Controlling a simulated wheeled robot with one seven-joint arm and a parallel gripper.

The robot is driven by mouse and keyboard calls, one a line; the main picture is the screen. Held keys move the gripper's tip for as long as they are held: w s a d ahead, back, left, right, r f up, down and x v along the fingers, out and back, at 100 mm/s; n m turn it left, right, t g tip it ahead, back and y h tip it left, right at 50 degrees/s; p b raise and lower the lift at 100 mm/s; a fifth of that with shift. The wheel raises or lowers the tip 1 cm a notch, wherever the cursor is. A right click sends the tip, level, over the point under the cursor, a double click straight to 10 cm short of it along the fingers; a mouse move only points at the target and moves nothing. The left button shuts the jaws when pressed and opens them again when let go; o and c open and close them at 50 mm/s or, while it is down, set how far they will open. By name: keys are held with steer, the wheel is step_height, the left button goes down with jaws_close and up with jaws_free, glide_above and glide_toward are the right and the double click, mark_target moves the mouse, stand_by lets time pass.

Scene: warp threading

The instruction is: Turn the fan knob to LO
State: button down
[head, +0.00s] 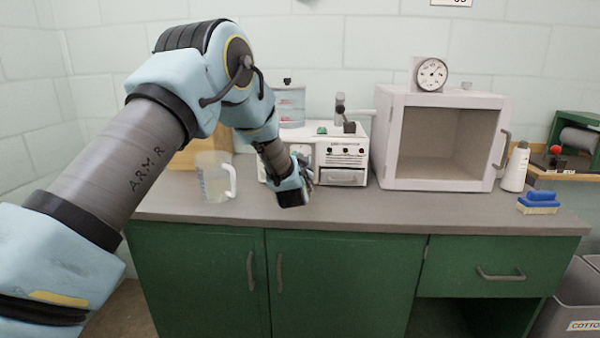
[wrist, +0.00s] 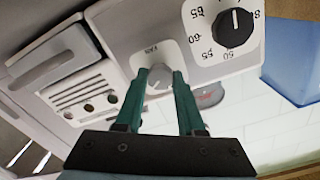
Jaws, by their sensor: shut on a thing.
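The fan knob (wrist: 159,76) is a small grey knob on a pale plate marked FAN, on the front of a white machine (head: 341,133). My gripper (wrist: 160,84) has its two green fingers closed on either side of the knob in the wrist view. The knob's pointer and any LO mark cannot be made out. In the head view my gripper (head: 304,169) is at the machine's front left, and my arm hides the knob.
A black dial (wrist: 232,27) with a number scale is close beside the knob. A clear jug (head: 213,178) stands left of my gripper. An open-fronted white cabinet (head: 384,140) is right of the machine, with a gauge (head: 432,74) on top. The counter front (head: 370,215) is clear.

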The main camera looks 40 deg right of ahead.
steer(key=n+b, duration=1.2)
steer(key=b, duration=0.2)
steer(key=shift+f, duration=0.1)
steer(key=shift+n, duration=0.3)
steer(key=c, duration=0.5)
jaws_free()
steer(key=b+v, duration=0.1)
steer(key=v, duration=0.9)
steer(key=shift+s+a+b, duration=0.25)
steer(key=shift+a+b, duration=0.05)
steer(key=shift+a, duration=0.05)
